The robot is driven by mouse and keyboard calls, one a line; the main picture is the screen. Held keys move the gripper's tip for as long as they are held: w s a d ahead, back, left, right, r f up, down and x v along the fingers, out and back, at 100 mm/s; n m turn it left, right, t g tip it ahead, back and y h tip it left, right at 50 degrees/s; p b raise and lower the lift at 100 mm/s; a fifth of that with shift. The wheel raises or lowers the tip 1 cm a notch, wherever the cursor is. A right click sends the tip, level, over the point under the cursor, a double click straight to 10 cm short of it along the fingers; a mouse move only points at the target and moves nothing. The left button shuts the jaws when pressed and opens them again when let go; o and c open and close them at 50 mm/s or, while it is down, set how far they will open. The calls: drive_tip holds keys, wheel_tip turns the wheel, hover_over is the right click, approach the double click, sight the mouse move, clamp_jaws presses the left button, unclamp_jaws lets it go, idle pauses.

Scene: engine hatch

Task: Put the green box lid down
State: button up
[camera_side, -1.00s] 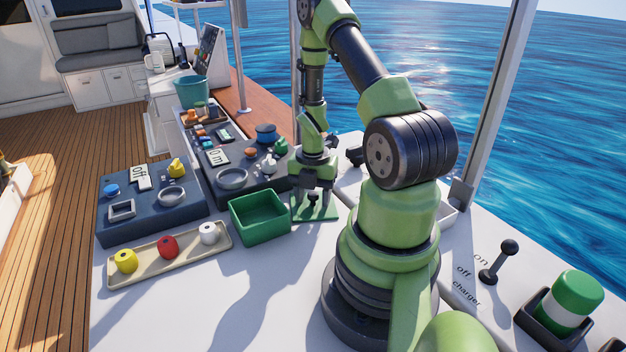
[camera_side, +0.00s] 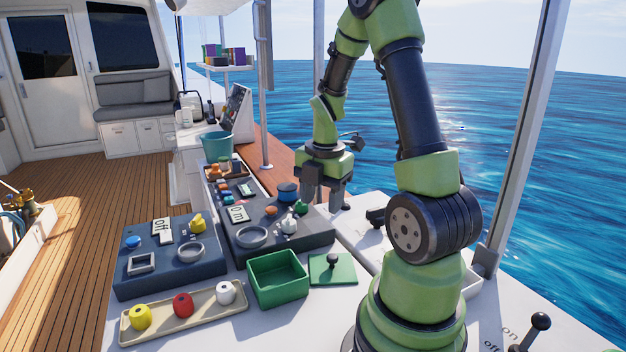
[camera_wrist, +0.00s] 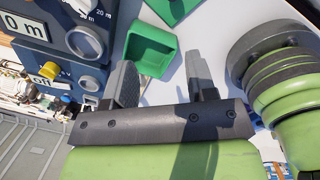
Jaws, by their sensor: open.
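The green box lid (camera_side: 346,271) lies flat on the white surface, a green plate with a dark knob (camera_side: 333,261) on top. The green box (camera_side: 279,281) stands open and empty just left of it. My gripper (camera_side: 325,207) is open and empty, raised above and behind the lid, clear of it. In the wrist view my two fingers (camera_wrist: 167,88) are spread with nothing between them. The box (camera_wrist: 150,50) shows beyond them, and part of the lid (camera_wrist: 172,8) shows at the top edge.
Left of the box are two dark panels with knobs and rings (camera_side: 165,266) (camera_side: 262,240). A tan tray (camera_side: 140,333) with yellow, red and white spools lies in front. A teal bucket (camera_side: 217,147) stands behind. A lever (camera_side: 533,331) is at the lower right.

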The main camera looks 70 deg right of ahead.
drive_tip(key=w+a+r+m+t, duration=0.2)
drive_tip(key=a+r+m+t, duration=0.2)
drive_tip(key=a+r+m, duration=0.7)
drive_tip(key=s+a+r+m+t+y, duration=0.2)
drive_tip(key=s+a+r+m, duration=0.2)
drive_tip(key=a+m, duration=0.4)
drive_tip(key=shift+s+a+t, duration=0.3)
drive_tip(key=shift+s+a, duration=0.6)
drive_tip(key=shift+a, duration=0.2)
